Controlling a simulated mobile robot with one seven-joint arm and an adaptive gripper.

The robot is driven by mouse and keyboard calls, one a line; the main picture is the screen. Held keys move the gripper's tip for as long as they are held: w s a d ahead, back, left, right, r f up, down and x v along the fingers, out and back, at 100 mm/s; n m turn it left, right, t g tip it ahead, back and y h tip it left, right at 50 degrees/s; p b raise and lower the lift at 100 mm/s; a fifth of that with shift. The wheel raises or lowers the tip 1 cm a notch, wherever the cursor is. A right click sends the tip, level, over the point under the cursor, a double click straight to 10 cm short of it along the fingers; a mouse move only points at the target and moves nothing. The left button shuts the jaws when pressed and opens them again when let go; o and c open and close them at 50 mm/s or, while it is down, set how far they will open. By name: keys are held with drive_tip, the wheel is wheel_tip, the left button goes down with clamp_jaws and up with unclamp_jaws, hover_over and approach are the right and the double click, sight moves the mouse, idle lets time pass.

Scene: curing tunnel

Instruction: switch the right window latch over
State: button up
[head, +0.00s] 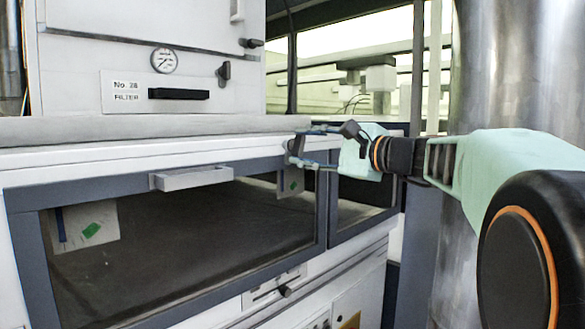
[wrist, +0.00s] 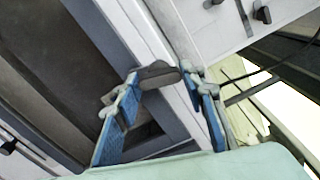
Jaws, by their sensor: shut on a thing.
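The right window latch (head: 296,145) is a small dark lever on the upper frame of the window, near its right end in the head view. In the wrist view the latch (wrist: 157,76) is a grey-brown bar lying crosswise between the fingertips. My gripper (head: 304,147) comes in from the right with its fingers around the latch. In the wrist view my gripper (wrist: 160,84) has blue-padded fingers set well apart, shut on the latch with one tip at each end. The fingers partly hide the latch and its mount in the head view.
The large window (head: 180,245) is closed and has a pale handle (head: 192,178) on its top frame. A gauge (head: 164,60) and a black handle (head: 179,94) are on the white cabinet above. A shiny metal column (head: 510,65) stands at the right, close to my arm.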

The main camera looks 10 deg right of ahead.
drive_tip(key=shift+f+n+b, duration=0.1)
drive_tip(key=shift+n+b, duration=1.5)
drive_tip(key=shift+b, duration=0.05)
drive_tip(key=o, duration=1.2)
drive_tip(key=shift+c, duration=0.2)
drive_tip(key=v, duration=1.2)
